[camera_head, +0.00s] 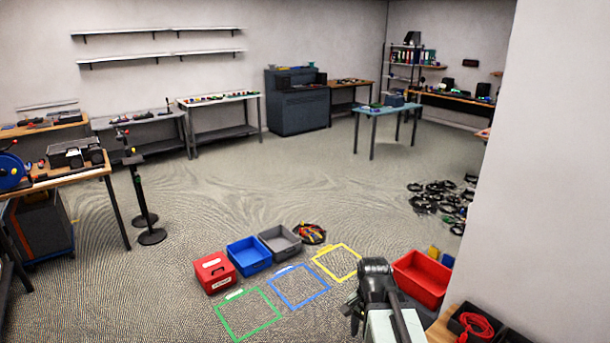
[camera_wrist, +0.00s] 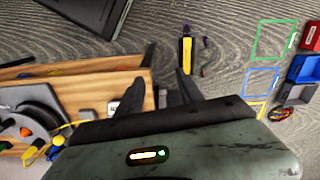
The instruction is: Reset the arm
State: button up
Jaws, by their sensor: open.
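My gripper (camera_wrist: 166,66) shows in the wrist view with its two dark fingers spread apart. Nothing is between them, and grey floor shows in the gap. In the head view my arm (camera_head: 376,285) stands at the bottom, right of centre, in front of the yellow floor outline. I cannot make out the fingertips clearly there. A yellow and black tool (camera_wrist: 187,50) appears just beyond the right finger in the wrist view, apart from it as far as I can tell.
A red toolbox (camera_head: 214,272), blue bin (camera_head: 249,264) and grey bin (camera_head: 289,252) stand behind floor outlines. A red bin (camera_head: 421,279) is close right of my arm, near a wall (camera_head: 550,150). A wooden bench (camera_wrist: 75,95) lies left in the wrist view. Mid-floor is clear.

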jog(key=n, duration=0.3)
jog(key=s+a+n, duration=0.1)
jog(key=n, duration=0.5)
jog(key=shift+s+a, duration=0.15)
jog(key=shift+s, duration=0.05)
